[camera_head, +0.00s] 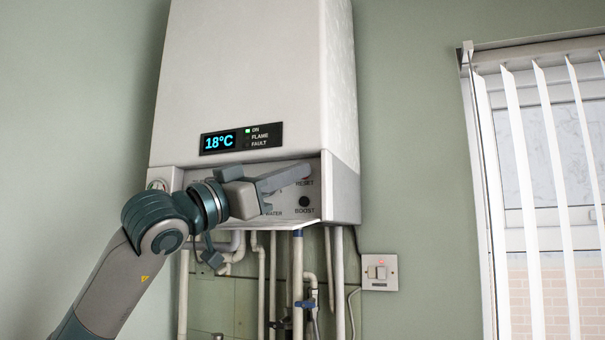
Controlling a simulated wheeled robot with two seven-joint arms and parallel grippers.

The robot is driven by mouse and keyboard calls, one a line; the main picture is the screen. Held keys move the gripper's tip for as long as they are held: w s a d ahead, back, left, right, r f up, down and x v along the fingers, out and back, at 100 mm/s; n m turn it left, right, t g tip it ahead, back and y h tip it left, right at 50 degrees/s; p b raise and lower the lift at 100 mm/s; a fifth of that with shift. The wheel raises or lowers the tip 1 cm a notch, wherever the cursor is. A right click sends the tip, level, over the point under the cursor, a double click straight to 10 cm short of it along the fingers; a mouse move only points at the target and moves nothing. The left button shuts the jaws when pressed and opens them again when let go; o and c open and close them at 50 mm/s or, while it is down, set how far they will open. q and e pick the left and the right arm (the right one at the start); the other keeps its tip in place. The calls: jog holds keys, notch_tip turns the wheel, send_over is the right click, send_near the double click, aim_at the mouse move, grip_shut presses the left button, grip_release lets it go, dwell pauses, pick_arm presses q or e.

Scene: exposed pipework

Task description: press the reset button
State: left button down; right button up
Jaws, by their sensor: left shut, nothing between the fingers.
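The white boiler (250,75) hangs on the wall, with a recessed control panel (312,205) along its lower front. The RESET label (304,183) shows at the panel's upper right; the reset button itself is hidden behind my gripper's fingers or too unclear to make out. A dark round BOOST button (304,201) shows just below. My left gripper (308,171) is shut and empty, its fingers reaching right across the panel with the tips at the RESET label. I cannot tell whether the tips touch the panel. My right gripper is not in view.
The boiler display (241,138) reads 18°C, with the ON light green. Several pipes (298,275) run below the boiler. A switch (379,272) with a red light is right of them. Blinds (530,190) hang at the right.

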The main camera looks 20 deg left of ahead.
pick_arm(q)
jog(key=shift+r, duration=0.1)
dwell(0.7)
jog(key=shift+s+f, duration=0.2)
jog(key=shift+f, duration=0.05)
jog(key=shift+s+b, duration=0.35)
jog(key=shift+s+d+b, duration=0.15)
jog(key=shift+s+b, duration=0.3)
jog(key=shift+s, duration=1.95)
